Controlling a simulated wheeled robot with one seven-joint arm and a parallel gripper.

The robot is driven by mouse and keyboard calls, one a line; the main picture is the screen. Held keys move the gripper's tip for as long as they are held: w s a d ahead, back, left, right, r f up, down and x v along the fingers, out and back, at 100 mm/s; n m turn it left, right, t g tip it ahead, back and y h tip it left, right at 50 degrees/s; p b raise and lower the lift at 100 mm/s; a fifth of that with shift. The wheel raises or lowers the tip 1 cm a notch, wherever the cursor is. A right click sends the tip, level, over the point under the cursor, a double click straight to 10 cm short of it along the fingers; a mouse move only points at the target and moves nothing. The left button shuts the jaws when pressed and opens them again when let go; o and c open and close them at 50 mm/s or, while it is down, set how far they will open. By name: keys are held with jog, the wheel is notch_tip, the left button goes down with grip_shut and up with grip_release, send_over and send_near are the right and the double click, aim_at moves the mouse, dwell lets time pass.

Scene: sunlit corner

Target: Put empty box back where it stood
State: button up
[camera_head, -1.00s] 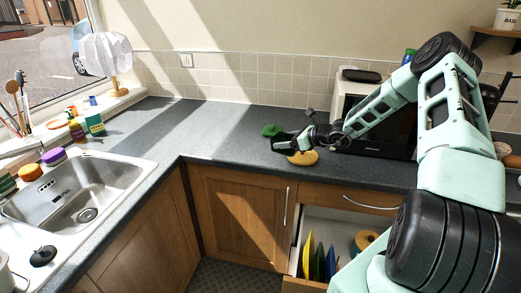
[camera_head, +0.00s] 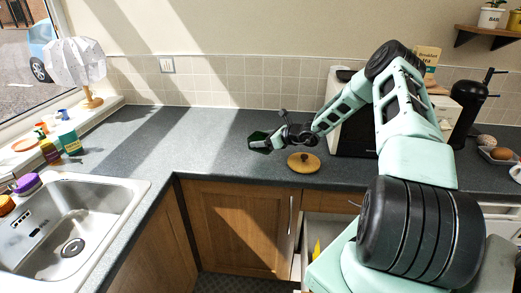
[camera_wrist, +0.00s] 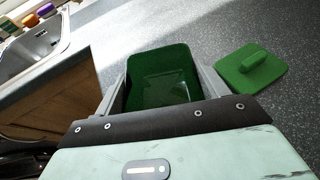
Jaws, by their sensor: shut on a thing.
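The green box (camera_wrist: 160,68) is open-topped and empty in the wrist view. My gripper (camera_wrist: 161,88) is shut on it, with one finger along each side. I cannot tell whether the box's base touches the counter. A square green lid with a raised handle (camera_wrist: 242,78) lies flat on the counter, just right of the box in the wrist view. In the head view my gripper (camera_head: 262,143) is low over the grey counter (camera_head: 210,150). Dark green shows at its tip, but I cannot tell there whether it is box or lid.
A round wooden lid with a knob (camera_head: 303,162) lies on the counter right of my gripper. The sink (camera_head: 70,215) is at the left. An open drawer (camera_head: 296,266) is below the counter, largely hidden by my arm. The counter's middle left is clear.

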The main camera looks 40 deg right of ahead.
jog(key=shift+f+p, duration=0.7)
jog(key=shift+f, duration=1.85)
jog(key=shift+f, duration=0.2)
jog(key=o, duration=1.1)
jog(key=shift+r, duration=0.15)
